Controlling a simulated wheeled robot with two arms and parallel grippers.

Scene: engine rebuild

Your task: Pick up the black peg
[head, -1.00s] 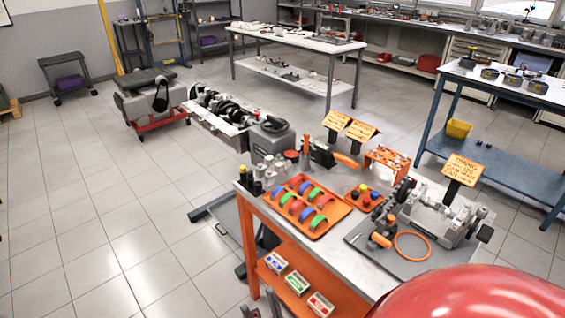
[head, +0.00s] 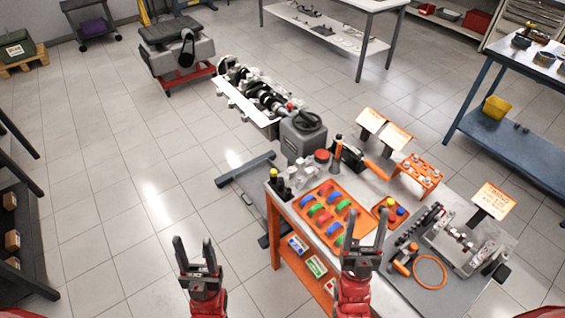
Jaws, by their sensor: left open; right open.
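Several small dark upright pieces (head: 283,190) stand at the left corner of the orange-framed workbench (head: 275,240), beside one with a yellow top. I cannot tell which piece is the black peg. My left gripper (head: 196,258) is open and empty over the floor, left of the bench. My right gripper (head: 363,242) is open and empty, in front of the bench's near edge in the picture, hiding part of it. Neither is seen touching anything.
An orange tray (head: 309,230) holds several coloured half rings. A grey mat (head: 438,295) with an orange ring and a metal engine part lies at the right. The floor at left is mostly clear.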

